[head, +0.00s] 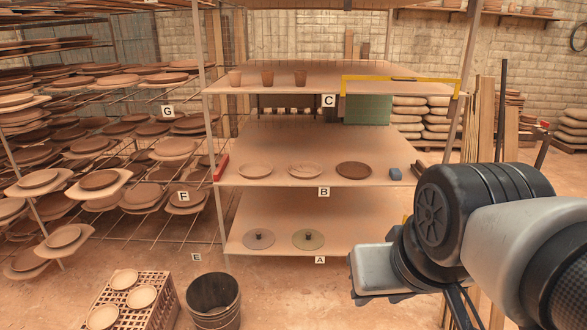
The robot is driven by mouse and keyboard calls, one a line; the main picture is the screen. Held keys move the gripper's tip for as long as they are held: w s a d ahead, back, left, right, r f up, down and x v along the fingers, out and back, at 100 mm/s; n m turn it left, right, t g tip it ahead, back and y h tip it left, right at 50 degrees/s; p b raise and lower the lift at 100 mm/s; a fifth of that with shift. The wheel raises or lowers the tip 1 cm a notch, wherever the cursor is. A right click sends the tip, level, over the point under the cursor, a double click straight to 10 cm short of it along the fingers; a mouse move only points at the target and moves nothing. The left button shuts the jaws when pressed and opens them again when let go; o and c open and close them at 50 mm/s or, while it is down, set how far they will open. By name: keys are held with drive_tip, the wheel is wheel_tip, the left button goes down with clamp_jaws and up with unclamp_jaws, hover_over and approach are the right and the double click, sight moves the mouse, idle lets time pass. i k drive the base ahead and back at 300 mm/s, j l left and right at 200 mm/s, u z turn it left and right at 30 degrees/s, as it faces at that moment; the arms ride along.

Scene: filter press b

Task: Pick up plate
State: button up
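Several plates are in view, and the frame does not show which one the task means. On the middle shelf B (230,178) lie a pale plate (255,170), a second pale plate (305,170) and a darker brown plate (353,170), in a row and apart. On the low shelf A (280,215) lie a grey disc (258,239) and an olive disc (308,239), each with a small dark centre. More plates lie on a slatted crate at the lower left, one of them a pale plate (143,296). My arm reaches in from the right, but my gripper's fingers are not visible.
The top shelf C (350,75) holds cups (267,77) and a yellow frame (400,79). Racks of plates (100,180) fill the left. A dark bucket (213,300) stands on the floor beside the crate (160,290). Floor shows clear in front of the shelves.

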sight(302, 170)
drive_tip(key=i+j, duration=0.1)
drive_tip(key=i, duration=1.55)
drive_tip(key=i+j+z, duration=0.1)
drive_tip(key=i, duration=0.75)
drive_tip(key=i+j, duration=0.2)
drive_tip(key=i, duration=0.6)
